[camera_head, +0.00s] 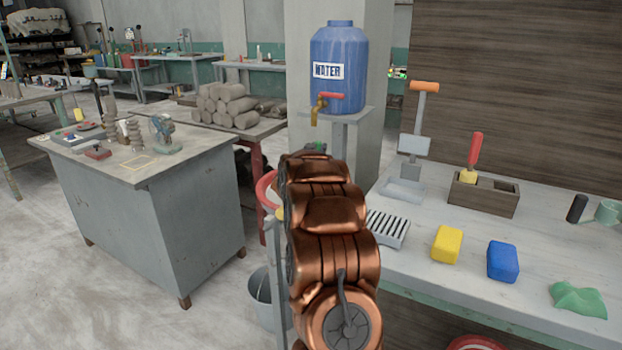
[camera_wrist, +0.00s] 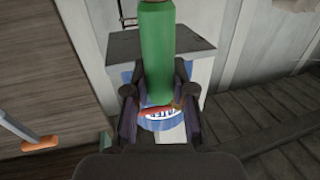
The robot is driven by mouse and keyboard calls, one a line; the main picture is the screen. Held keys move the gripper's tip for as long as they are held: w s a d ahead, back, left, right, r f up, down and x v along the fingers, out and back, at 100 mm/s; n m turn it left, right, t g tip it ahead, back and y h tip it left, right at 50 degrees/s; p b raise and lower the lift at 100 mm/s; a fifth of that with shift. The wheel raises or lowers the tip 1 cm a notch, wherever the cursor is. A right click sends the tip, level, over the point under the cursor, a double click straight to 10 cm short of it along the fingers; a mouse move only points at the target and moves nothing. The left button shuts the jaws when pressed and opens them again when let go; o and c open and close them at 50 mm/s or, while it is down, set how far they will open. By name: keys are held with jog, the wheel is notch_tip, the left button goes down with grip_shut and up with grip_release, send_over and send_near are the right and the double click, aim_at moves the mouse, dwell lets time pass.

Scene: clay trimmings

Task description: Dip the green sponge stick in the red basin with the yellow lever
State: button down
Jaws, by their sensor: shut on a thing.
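In the wrist view my gripper (camera_wrist: 158,104) is shut on the green sponge stick (camera_wrist: 157,50), whose thick green handle stands between the dark fingers. The stick's sponge end cannot be made out. In the head view my copper arm hides most of the gripper, with only a dark and green bit showing above it. A red basin (camera_head: 265,190) shows its rim left of my arm, mostly hidden behind it. A small yellow part (camera_head: 279,213) sits by that rim; I cannot tell if it is the lever.
A blue water tank (camera_head: 338,62) with a tap stands behind my arm. The right bench holds a wooden holder (camera_head: 484,197) with a red-handled stick, a grey rack (camera_head: 388,228), and yellow (camera_head: 447,244) and blue blocks (camera_head: 503,261). Another red rim (camera_head: 475,343) shows below. A grey bucket (camera_head: 262,297) stands left.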

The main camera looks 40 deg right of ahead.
jog(key=shift+w+a+r+p, duration=0.15)
jog(key=shift+a+r+p, duration=0.2)
jog(key=shift+r+p, duration=1)
jog(key=shift+w+a+r+p, duration=0.1)
jog(key=shift+a+r+p, duration=0.2)
jog(key=shift+r+p, duration=1)
jog(key=shift+w+a+r+p, duration=0.15)
jog(key=shift+a+r+p, duration=0.4)
jog(key=shift+r, duration=1.4)
jog(key=shift+d, duration=0.15)
